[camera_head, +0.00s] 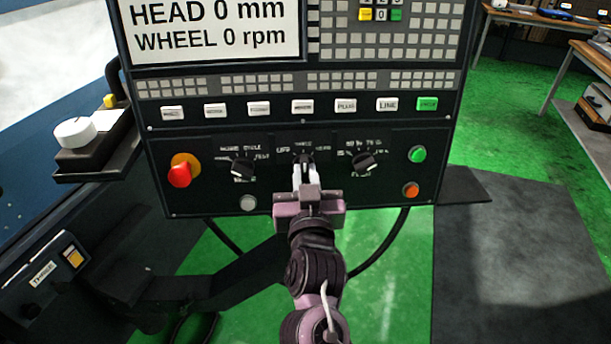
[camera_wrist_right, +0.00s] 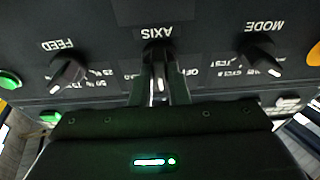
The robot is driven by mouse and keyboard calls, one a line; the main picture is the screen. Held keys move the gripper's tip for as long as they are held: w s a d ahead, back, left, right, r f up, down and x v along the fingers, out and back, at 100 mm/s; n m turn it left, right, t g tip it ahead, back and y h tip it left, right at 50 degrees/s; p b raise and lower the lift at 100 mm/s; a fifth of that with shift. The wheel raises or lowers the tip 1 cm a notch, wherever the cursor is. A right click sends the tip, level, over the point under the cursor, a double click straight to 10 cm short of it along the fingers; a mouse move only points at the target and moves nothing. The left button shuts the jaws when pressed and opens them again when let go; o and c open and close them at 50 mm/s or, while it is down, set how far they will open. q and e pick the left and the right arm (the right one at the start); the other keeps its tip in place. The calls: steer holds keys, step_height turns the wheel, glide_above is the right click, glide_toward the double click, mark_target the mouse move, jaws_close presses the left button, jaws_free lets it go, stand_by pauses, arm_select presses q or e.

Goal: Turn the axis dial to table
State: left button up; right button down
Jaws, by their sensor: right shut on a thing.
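The axis dial (camera_wrist_right: 159,58) is the middle of three black dials on the control panel, under the upside-down AXIS label in the right wrist view. My right gripper (camera_wrist_right: 159,88) is shut on it, one finger on each side. A pale pointer mark shows between the fingers, directed towards the bottom of that view. In the head view my right gripper (camera_head: 304,170) reaches the panel from below and hides most of the dial. Small white text sits left, above and right of the dial; the left one reads OFF. My left gripper is not in view.
The mode dial (camera_head: 241,168) is left of the gripper and the feed dial (camera_head: 364,164) right of it. A red emergency button (camera_head: 180,175) is at far left. Green (camera_head: 417,154) and orange (camera_head: 411,190) buttons are at right. A row of keys (camera_head: 302,106) runs above.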

steer(key=shift+f, duration=0.1)
steer(key=c, duration=1.4)
jaws_free()
steer(key=shift+s, duration=0.1)
steer(key=shift+s+p, duration=0.35)
steer(key=s+p, duration=0.2)
steer(key=s, duration=0.4)
steer(key=shift+s+d+f, duration=0.15)
steer(key=shift+s+d, duration=0.15)
steer(key=shift+s, duration=0.1)
